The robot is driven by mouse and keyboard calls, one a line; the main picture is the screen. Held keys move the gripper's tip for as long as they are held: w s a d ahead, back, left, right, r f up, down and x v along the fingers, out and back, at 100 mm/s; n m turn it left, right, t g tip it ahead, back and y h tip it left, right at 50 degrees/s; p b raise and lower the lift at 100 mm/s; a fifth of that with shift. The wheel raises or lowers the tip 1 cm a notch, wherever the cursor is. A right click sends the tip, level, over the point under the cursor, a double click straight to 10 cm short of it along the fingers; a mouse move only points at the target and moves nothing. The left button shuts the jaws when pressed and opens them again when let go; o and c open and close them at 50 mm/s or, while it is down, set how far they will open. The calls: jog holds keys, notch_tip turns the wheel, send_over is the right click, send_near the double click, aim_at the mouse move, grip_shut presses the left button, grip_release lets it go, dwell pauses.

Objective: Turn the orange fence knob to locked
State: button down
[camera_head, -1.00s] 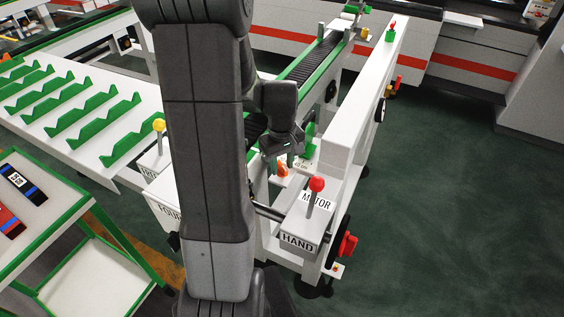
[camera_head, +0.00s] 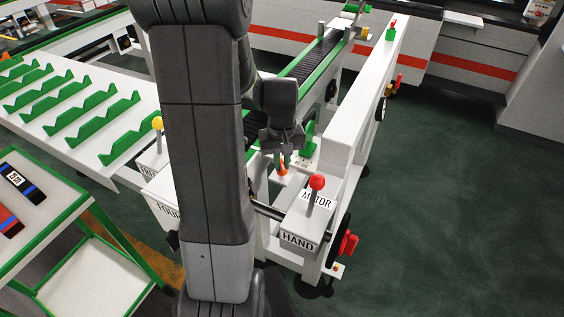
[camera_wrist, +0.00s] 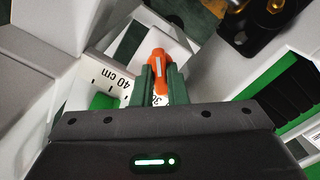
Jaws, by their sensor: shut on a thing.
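The orange fence knob (camera_wrist: 157,70) shows in the wrist view between the green fingers of my gripper (camera_wrist: 162,76), with a pale stripe along its top. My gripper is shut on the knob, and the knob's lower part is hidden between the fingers. In the head view the knob (camera_head: 283,168) is a small orange spot just below my gripper (camera_head: 283,158), on the white fence mount beside the conveyor. I cannot read a locked or unlocked mark by it.
A white scale (camera_wrist: 122,78) marked 40 cm lies beside the knob, with a green block (camera_wrist: 103,101) close by. A red-knobbed lever (camera_head: 317,184) stands on the MOTOR/HAND box in front. The tall white fence (camera_head: 362,110) rises to the right.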

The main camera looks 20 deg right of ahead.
aim_at(282, 164)
jog(key=m, duration=0.3)
jog(key=shift+m+b, duration=0.35)
jog(key=shift+m, duration=1.95)
jog(key=c, duration=1.4)
grip_release()
jog(key=shift+b, duration=0.3)
jog(key=shift+c, duration=0.2)
notch_tip(282, 164, up, 14)
jog(key=shift+f, duration=0.15)
